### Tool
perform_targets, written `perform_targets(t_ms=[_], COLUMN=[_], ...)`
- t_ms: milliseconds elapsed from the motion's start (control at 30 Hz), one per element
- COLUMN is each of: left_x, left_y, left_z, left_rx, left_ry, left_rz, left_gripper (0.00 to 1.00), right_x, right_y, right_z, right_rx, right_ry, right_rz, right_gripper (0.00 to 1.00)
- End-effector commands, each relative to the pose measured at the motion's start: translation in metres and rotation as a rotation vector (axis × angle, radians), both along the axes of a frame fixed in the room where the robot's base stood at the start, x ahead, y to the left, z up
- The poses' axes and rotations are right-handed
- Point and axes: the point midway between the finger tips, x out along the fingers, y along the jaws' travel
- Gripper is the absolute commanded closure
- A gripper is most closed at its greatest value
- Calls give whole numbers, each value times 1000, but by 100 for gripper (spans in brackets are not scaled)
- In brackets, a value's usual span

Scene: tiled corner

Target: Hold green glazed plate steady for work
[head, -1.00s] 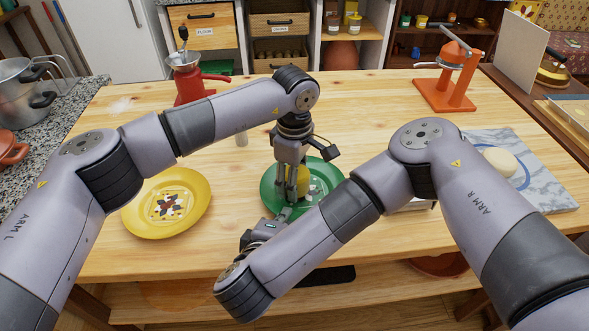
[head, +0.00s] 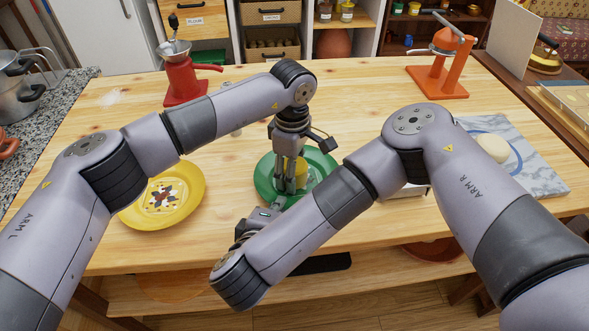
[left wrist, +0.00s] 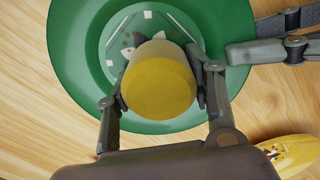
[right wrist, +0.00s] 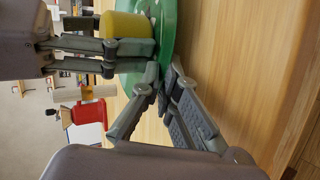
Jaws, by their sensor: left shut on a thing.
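The green glazed plate (head: 263,178) lies flat near the table's front middle. It also shows from above in the left wrist view (left wrist: 75,50), with a patterned centre partly hidden. My left gripper (head: 289,188) points down over the plate, shut on a yellow cylinder-shaped piece (left wrist: 158,82).
A yellow decorated plate (head: 190,205) lies to the left on the table. A red grinder (head: 183,82) and an orange press (head: 437,80) stand at the back. A pale round lump (head: 494,148) sits on a marbled board (head: 540,180) at right. The back middle is clear.

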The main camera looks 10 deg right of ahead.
Motion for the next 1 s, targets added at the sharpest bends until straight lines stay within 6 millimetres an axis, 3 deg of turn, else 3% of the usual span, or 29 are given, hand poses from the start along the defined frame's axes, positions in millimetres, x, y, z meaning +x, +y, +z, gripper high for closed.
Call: perform_targets(t_ms=[300,700,767,800,1000], left_x=[1,1,1,1,1], left_y=[-27,12,9,9,9], left_z=[1,1,5,19,36], left_rx=[0,-1,-2,-3,-2], left_ry=[-5,-2,-3,-7,-3], left_rz=[-1,-1,-1,-2,-1], left_gripper=[73,73,73,73,73], right_x=[0,0,1,0,0], right_y=[0,0,0,0,0], right_z=[1,1,1,1,1], right_rx=[1,0,0,0,0], right_ry=[-2,-2,-2,-2,-2], right_rz=[-1,0,0,0,0], right_gripper=[100,100,100,100,100])
